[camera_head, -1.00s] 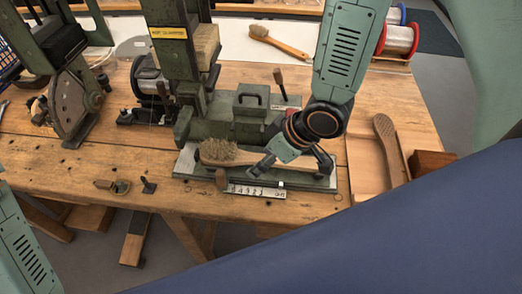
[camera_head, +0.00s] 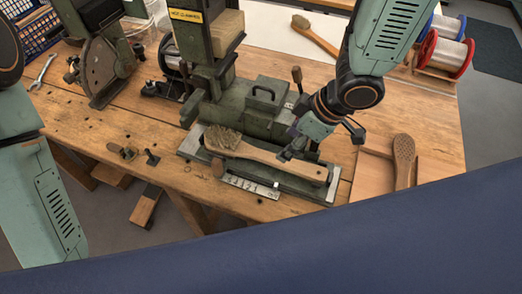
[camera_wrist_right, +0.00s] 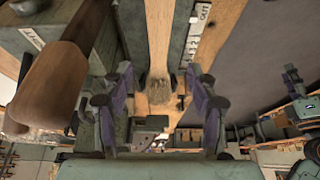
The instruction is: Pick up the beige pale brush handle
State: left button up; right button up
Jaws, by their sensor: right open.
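A brush with a pale beige wooden handle (camera_head: 262,155) and grey-brown bristles (camera_head: 222,138) lies on the metal plate at the front of the green machine. My right gripper (camera_head: 318,142) is just behind and above the handle's right part, open and empty. In the right wrist view the handle (camera_wrist_right: 160,35) runs down the middle, and the open fingers (camera_wrist_right: 160,108) stand to either side of its line, apart from it. A second pale handle (camera_head: 404,155) with a drilled head lies in a wooden tray at right. My left arm shows at left; its gripper is out of view.
The green machine (camera_head: 262,115) stands close behind the brush. A ruler strip (camera_head: 250,186) lies in front of it. Another brush (camera_head: 315,35) lies on white paper at the back, near wire spools (camera_head: 445,55). The bench's front left (camera_head: 80,125) is mostly clear.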

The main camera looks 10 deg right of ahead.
aim_at(263, 153)
jog(key=shift+s+d+f, duration=0.15)
jog(key=shift+s+d, duration=0.05)
jog(key=shift+d, duration=0.25)
jog(key=shift+d+f, duration=0.1)
jog(key=shift+f, duration=0.15)
jog(key=a+f, duration=0.1)
jog(key=w+a+f+b, duration=0.1)
jog(key=shift+f+b, duration=0.3)
jog(key=shift+f, duration=0.05)
jog(key=f, duration=0.1)
jog(key=f+b, duration=0.1)
jog(key=f, duration=0.1)
jog(key=shift+w+a+f, duration=0.2)
jog(key=shift+w+f, duration=0.05)
jog(key=shift+w+f+b, duration=0.1)
jog(key=shift+f+b, duration=0.1)
jog(key=shift+b, duration=0.1)
jog(key=shift+w+a, duration=0.1)
jog(key=shift+a, duration=0.05)
pick_arm(q)
notch_tip(263, 153, down, 3)
jog(key=shift+d, duration=0.15)
pick_arm(e)
jog(key=shift+a, duration=0.1)
jog(key=shift+c, duration=0.5)
